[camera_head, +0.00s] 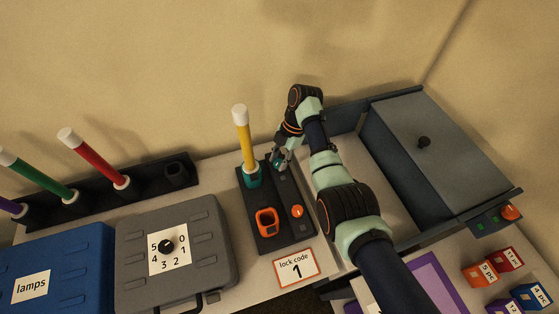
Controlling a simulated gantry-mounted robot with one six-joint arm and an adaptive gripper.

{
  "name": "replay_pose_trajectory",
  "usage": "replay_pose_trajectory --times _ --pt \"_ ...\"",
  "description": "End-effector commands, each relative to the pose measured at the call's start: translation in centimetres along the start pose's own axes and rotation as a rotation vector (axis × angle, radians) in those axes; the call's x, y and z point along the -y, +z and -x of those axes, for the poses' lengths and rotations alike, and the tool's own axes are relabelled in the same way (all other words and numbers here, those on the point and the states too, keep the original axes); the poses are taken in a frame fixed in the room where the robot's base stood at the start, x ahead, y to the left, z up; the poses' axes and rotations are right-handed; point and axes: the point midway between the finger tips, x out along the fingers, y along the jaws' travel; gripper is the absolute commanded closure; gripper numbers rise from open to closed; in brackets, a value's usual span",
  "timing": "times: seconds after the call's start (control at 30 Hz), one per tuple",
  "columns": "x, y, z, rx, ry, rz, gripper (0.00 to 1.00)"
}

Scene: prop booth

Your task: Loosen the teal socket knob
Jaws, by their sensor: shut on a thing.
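The teal socket (252,178) sits at the back of a dark base plate (280,232). A yellow tube (243,138) with a white cap stands in it, tilted slightly. My gripper (279,163) is just right of the teal socket, low over the plate. It is shut on the teal socket's knob, which the fingers mostly hide. An orange socket (266,221), empty, and its orange knob (297,211) are at the front of the same plate.
My arm extends along the right side of the plate. A grey lidded bin (420,150) stands at right. A grey case with a dial (195,215) and a blue case (55,285) are at left. A dark rack (140,187) holds several coloured tubes. A lock code card (297,267) lies in front.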

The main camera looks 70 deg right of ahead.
Motion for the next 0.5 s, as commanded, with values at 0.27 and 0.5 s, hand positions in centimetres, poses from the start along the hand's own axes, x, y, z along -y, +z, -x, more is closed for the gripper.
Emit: replay_pose_trajectory --times 0.27,0.5 --pt "-0.01 0.01 -0.05 0.001 -0.004 0.010 1.00" --pt "0.00 0.02 -0.06 0.001 -0.004 0.009 0.57"
